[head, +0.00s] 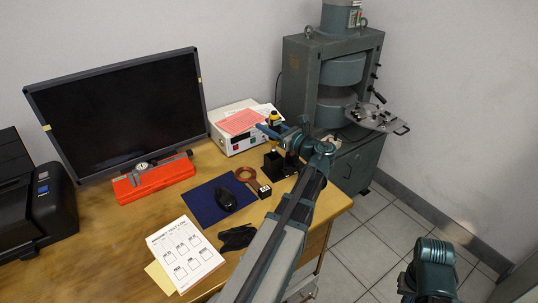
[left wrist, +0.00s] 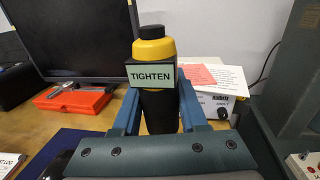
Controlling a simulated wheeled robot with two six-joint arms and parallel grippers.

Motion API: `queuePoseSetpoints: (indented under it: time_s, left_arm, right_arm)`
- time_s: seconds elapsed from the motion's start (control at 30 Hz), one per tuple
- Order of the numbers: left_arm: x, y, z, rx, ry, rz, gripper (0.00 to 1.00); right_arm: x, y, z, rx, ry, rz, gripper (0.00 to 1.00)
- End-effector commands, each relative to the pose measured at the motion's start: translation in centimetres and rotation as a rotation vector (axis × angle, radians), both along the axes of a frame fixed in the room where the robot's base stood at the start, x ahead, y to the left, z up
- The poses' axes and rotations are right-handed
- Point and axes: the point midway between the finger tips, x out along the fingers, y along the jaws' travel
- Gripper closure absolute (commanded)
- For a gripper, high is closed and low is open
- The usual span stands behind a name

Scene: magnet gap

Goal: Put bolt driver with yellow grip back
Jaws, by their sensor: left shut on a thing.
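The bolt driver (left wrist: 155,50) has a yellow grip, a black cap, a black lower body and a pale label reading TIGHTEN. It stands upright between the blue fingers of my left gripper (left wrist: 160,110), which is shut on it. In the head view the yellow grip (head: 274,117) shows beside my left gripper (head: 269,131), above the right part of the desk. The driver's lower end is hidden. A black holder (head: 274,164) stands on the desk below the gripper. My right gripper's fingers are not in view.
A white instrument box (head: 225,145) with papers stands behind. The green magnet machine (head: 300,75) stands at the right.

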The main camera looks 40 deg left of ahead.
Motion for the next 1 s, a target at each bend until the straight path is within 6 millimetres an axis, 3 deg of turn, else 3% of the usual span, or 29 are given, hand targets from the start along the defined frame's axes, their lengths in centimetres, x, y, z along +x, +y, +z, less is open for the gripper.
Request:
queuePoseSetpoints:
  time_s: [0.03, 0.2, 0.47, 0.8, 1.0]
  left_arm:
    - [0.0, 0.0, -1.7, 0.001, 0.000, 0.000, 1.00]
    - [0.0, 0.0, -3.8, 0.001, 0.000, 0.000, 1.00]
    - [0.0, 0.0, -4.0, 0.001, 0.000, 0.000, 1.00]
    - [0.0, 0.0, -7.6, 0.001, 0.000, 0.000, 1.00]
    - [0.0, 0.0, -7.4, 0.001, 0.000, 0.000, 1.00]
  right_arm:
    - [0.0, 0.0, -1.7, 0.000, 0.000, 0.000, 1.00]
    - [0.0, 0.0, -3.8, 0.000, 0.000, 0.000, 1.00]
    - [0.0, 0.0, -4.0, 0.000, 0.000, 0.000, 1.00]
    - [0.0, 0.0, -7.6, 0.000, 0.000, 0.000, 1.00]
    - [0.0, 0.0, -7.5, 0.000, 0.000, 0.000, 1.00]
